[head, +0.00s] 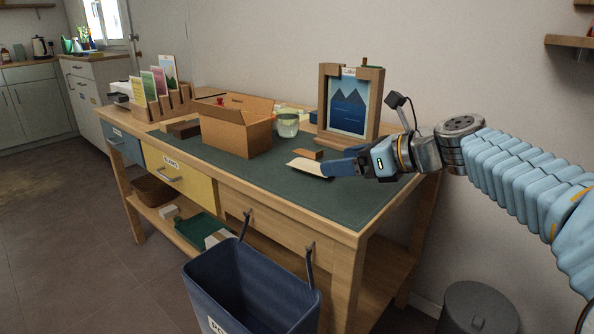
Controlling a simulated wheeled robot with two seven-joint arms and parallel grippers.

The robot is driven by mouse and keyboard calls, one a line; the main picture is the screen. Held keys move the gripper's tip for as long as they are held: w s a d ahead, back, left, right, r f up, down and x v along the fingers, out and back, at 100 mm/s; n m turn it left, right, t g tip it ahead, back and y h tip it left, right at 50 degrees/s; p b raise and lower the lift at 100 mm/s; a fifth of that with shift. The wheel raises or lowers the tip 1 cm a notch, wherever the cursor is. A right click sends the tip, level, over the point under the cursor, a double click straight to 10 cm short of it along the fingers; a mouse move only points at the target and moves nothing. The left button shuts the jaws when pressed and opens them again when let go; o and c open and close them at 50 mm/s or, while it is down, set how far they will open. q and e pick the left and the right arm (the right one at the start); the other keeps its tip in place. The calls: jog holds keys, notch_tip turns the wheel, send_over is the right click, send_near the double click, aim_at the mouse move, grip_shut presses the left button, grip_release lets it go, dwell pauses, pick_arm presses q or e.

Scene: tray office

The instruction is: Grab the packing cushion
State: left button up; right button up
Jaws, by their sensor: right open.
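A flat cream-coloured piece (304,166), which looks like the packing cushion, lies on the green mat of the workbench in the head view. My right gripper (332,166) reaches in from the right, low over the mat, with its dark blue fingers at the cream piece's right end. The gripper is open. I cannot tell whether the fingers touch the piece or surround it, as they hide its right end. My left gripper is not in view.
A small brown block (307,154) lies just behind the cream piece. An open cardboard box (236,134) and a glass jar (288,126) stand to the left. A framed mountain picture (348,105) stands behind. A blue bin (250,290) is at the bench front. The mat's front right is clear.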

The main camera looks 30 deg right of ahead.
aim_at(309, 166)
jog(key=x, duration=0.5)
jog(key=shift+w+a+f, duration=0.1)
jog(key=shift+w+f, duration=0.15)
jog(key=b+x, duration=0.1)
jog(key=x, duration=0.4)
jog(key=shift+w+f, duration=0.15)
jog(key=shift+c, duration=0.3)
jog(key=c, duration=1)
